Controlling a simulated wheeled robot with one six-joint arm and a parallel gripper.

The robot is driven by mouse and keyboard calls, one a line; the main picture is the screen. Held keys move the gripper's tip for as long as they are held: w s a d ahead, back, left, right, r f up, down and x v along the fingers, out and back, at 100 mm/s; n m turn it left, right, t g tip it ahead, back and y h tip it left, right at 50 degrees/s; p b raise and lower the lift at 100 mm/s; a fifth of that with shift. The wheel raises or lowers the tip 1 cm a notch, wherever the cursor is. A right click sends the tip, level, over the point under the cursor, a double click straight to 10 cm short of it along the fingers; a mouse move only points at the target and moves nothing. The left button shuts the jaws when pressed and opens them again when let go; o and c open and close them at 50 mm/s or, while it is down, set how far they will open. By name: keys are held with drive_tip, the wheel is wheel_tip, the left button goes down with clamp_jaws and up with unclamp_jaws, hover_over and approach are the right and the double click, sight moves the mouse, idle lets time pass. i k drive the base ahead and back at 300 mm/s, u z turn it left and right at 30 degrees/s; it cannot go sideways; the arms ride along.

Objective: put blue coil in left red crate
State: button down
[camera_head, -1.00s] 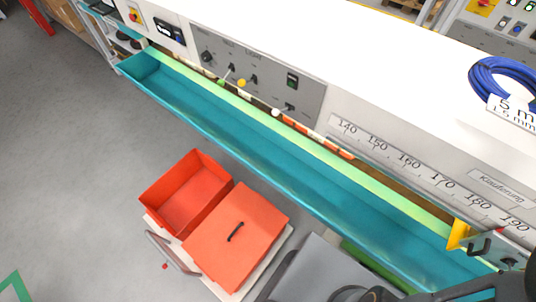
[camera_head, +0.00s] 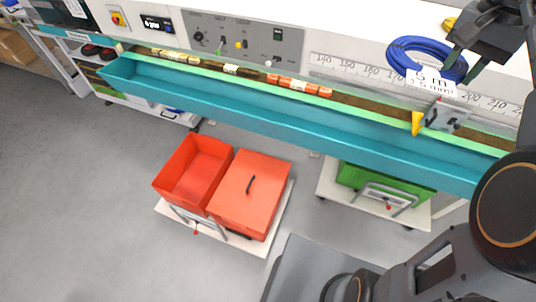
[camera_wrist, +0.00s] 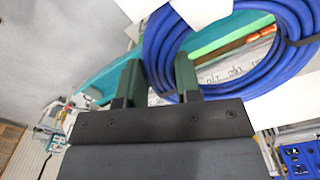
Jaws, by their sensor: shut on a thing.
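The blue coil (camera_head: 428,60) with a white length label hangs at my gripper (camera_head: 462,48) at the upper right of the head view, in front of the machine's ruler. In the wrist view the blue coil (camera_wrist: 235,45) is large and close. My gripper (camera_wrist: 158,82) is shut on its near side. The left red crate (camera_head: 193,172) is open on top and looks empty. It stands on a low white trolley on the floor. The right red crate (camera_head: 249,192) beside it has a red lid with a black handle.
A long teal trough (camera_head: 290,110) runs along the machine front between the coil and the crates. A green crate (camera_head: 386,187) stands on another trolley at right. A yellow pointer (camera_head: 417,123) sticks out by the ruler. Grey floor is free left of the crates.

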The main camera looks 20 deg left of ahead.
sight(205, 185)
drive_tip(key=z, duration=0.1)
drive_tip(key=k, duration=0.2)
drive_tip(key=z, duration=2.55)
drive_tip(key=k, duration=2.95)
drive_tip(key=u, duration=2.6)
drive_tip(key=i, duration=0.45)
drive_tip(key=u, duration=0.05)
